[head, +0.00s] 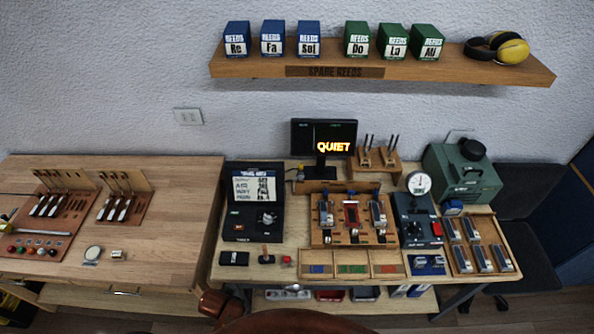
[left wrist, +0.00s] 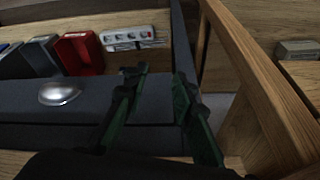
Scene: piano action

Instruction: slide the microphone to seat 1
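No microphone can be made out with certainty in either view. A small object (head: 300,174) stands left of the monitor, too small to identify. The wooden fixture (head: 354,237) on the right-hand bench holds three metal-and-dark units in a row, the middle one red; I cannot read any seat numbers. My left gripper (left wrist: 158,78) shows in the left wrist view with its two dark green fingers apart and nothing between them. It is in front of a dark grey bar (left wrist: 90,108) with a silver dome (left wrist: 59,93). Neither gripper shows in the head view.
The monitor (head: 324,137) reads QUIET. A dark tester box (head: 252,226) and a gauge box (head: 421,222) flank the fixture. A power strip (left wrist: 128,38) and red box (left wrist: 80,52) show in the wrist view, with wooden framing (left wrist: 262,75) at right.

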